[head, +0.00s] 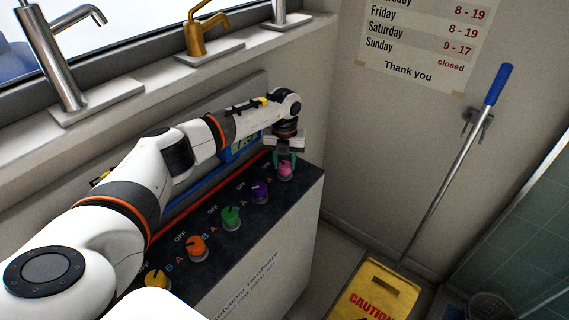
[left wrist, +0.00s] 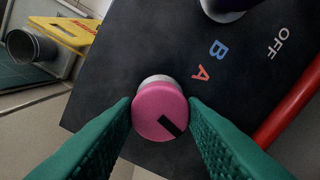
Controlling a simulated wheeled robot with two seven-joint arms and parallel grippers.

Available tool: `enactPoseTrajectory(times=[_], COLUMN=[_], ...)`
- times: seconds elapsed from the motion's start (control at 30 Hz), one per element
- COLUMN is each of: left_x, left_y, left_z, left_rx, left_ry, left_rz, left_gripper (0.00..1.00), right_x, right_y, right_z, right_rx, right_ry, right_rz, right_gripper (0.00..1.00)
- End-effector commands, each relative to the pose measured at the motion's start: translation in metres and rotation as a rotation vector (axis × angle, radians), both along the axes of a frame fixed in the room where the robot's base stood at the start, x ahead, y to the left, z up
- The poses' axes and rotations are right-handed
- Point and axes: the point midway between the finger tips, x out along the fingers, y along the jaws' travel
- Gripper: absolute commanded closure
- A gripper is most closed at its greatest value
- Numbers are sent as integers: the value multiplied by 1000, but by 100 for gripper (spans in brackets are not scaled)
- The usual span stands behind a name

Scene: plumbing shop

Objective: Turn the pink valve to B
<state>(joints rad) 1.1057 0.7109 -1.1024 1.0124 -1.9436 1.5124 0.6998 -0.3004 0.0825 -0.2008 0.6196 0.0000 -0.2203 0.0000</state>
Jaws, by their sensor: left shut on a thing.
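The pink valve (head: 285,171) is a round knob at the far right end of the dark valve panel (head: 262,215). My left gripper (head: 284,160) reaches down over it and is shut on it. In the left wrist view the pink valve (left wrist: 160,110) sits between my two green fingers (left wrist: 160,125). Its black pointer mark lies lower right of the knob's centre in that view. A blue B, a red A and a white OFF are printed on the panel above and to the right there. I cannot tell which valve these letters belong to. My right gripper is not in view.
Purple (head: 260,191), green (head: 231,217), orange (head: 196,247) and yellow (head: 157,277) valves line the panel beside the pink one. A red pipe (head: 185,211) runs behind them. Taps stand on the ledge above. A yellow caution sign (head: 375,293) stands on the floor at right.

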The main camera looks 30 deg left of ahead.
Motion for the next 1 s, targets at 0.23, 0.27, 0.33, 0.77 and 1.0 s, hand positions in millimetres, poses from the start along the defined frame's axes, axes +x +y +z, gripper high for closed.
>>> enactPoseTrajectory(times=[0.23,0.27,0.33,0.77,1.0], left_x=[1,1,1,1,1], left_y=[1,1,0,0,1], left_z=[-1,-1,-1,0,1], left_rx=[1,1,0,0,0], left_ry=[-4,-4,-3,-4,-5], left_rz=[-233,-261,-327,-671,-778], left_gripper=[85,85,85,85,85], right_x=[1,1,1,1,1], right_y=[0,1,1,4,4], right_z=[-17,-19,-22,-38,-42], right_rx=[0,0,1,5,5], right_ry=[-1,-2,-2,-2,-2], right_rz=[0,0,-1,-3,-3], right_gripper=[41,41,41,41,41])
